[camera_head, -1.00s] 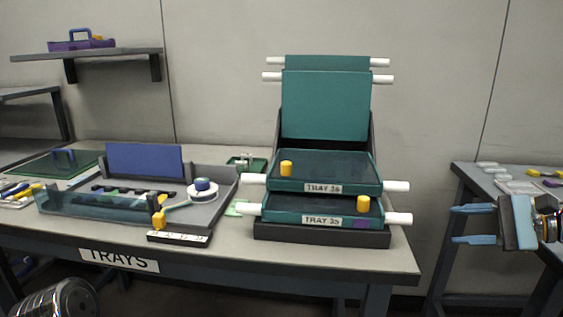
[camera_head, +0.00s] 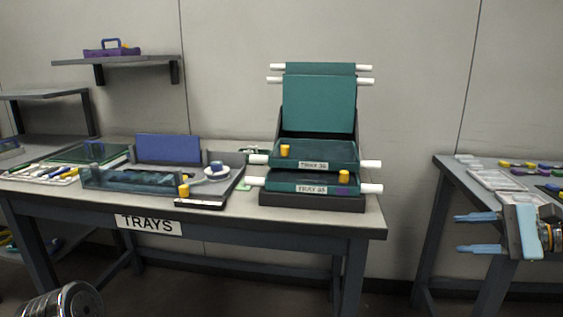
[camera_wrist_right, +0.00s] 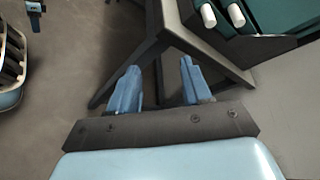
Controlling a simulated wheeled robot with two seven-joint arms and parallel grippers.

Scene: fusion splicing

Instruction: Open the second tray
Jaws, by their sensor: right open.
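A tray stack stands on the workbench in the head view. Two teal trays lie low in it, an upper one (camera_head: 315,152) and a lower one (camera_head: 310,178), with front labels and white handle ends (camera_head: 371,164) at their sides. Two more teal trays (camera_head: 318,100) stand raised behind them. My right gripper (camera_head: 478,233) is open and empty, well to the right of the stack and apart from it. In the right wrist view, its two blue fingers (camera_wrist_right: 160,85) are apart with nothing between them. My left gripper is not clearly seen.
The workbench (camera_head: 300,222) has a TRAYS label. Left of the stack are a grey work tray (camera_head: 222,190) with a blue panel and a spool (camera_head: 214,168). A side table (camera_head: 450,175) with small parts stands right, beyond a floor gap. A shelf (camera_head: 130,60) hangs at upper left.

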